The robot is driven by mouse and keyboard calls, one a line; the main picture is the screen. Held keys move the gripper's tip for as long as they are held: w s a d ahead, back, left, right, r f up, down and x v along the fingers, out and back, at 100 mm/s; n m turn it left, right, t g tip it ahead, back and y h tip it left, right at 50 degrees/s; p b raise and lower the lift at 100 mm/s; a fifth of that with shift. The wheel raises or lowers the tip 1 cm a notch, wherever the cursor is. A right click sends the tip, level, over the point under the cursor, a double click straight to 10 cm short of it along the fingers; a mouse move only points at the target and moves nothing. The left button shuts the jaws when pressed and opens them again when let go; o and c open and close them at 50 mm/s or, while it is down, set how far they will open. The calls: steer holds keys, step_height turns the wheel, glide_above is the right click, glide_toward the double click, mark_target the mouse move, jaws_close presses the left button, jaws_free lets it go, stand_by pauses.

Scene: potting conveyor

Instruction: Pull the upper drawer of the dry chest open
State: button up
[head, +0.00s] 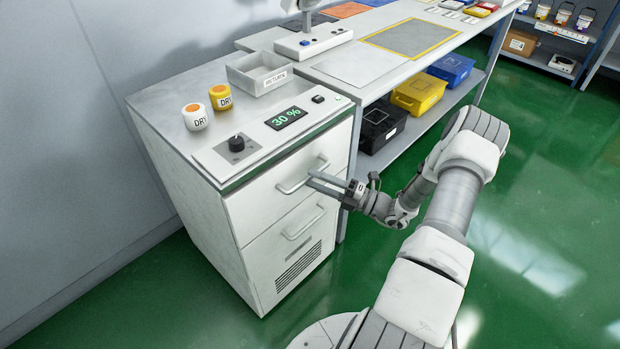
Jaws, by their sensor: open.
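The dry chest (185,178) is a white cabinet against the wall on the left. Its upper drawer (262,198) looks shut, flush with the front, and carries a pale bar handle (290,186). The lower drawer (270,252) below it, with its own bar handle (304,226) and a vent grille, also looks shut. My gripper (314,180) reaches in from the right, its fingers at the right end of the upper handle. The jaws are open. I cannot tell whether the fingers touch the handle or stand around it.
On the chest top are a white DRY jar (195,119), a yellow DRY jar (221,98), a knob (237,144), a 30 % display (286,118) and a RETURN tray (242,79). A workbench (365,65) with bins beneath adjoins on the right. Green floor (540,200) is clear in front.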

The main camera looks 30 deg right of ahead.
steer(key=shift+x, duration=1.1)
jaws_close()
stand_by(0.7)
